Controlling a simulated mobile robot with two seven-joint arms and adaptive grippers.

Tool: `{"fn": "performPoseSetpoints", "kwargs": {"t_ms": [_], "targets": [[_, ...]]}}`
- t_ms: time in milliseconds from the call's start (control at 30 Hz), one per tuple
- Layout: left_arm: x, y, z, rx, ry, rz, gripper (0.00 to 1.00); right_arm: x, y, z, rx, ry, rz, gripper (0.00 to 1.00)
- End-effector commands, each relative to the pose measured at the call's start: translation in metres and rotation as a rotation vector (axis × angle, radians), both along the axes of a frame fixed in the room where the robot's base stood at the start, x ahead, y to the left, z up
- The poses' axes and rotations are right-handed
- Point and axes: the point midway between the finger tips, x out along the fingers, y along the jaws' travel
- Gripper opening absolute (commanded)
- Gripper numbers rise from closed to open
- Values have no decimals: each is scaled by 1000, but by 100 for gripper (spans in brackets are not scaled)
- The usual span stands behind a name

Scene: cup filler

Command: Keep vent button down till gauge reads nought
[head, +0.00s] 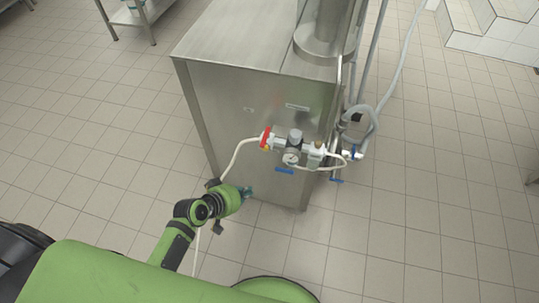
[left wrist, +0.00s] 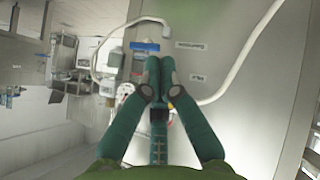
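The round white gauge (head: 291,158) sits on the air unit on the front of the steel machine. It also shows in the left wrist view (left wrist: 125,90), partly behind a finger; its needle is too small to read. A red part (head: 266,137) is at the unit's left end. I cannot make out the vent button for certain. My left gripper (head: 248,191) is below and left of the unit, apart from it. In the left wrist view its green fingers (left wrist: 160,63) are together at the tips with nothing seen between them. My right gripper is not in view.
The steel machine (head: 235,45) fills the upper middle. A pale hose (head: 234,157) curves from the unit's left end. Grey hoses and a blue-handled valve (head: 336,180) hang at the right. The tiled floor (head: 80,150) at left is clear.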

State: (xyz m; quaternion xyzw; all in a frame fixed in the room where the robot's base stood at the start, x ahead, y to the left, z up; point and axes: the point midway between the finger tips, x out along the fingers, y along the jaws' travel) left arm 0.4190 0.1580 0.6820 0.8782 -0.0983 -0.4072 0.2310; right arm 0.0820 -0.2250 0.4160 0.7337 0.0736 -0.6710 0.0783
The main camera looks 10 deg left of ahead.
Motion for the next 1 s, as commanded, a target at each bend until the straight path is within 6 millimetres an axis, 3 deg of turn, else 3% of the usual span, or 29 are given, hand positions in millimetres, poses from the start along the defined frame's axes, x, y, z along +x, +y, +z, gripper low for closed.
{"fn": "performPoseSetpoints", "kwargs": {"t_ms": [100, 233, 667, 1000], "targets": [[10, -4, 29, -35, -40, -8, 0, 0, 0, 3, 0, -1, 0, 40], [14, -7, 43, -54, -61, -14, 0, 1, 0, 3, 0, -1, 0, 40], [17, -8, 45, -57, -65, -15, 0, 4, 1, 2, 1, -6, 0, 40], [54, -9, 42, -59, -67, -13, 0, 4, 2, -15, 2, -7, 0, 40]]}}
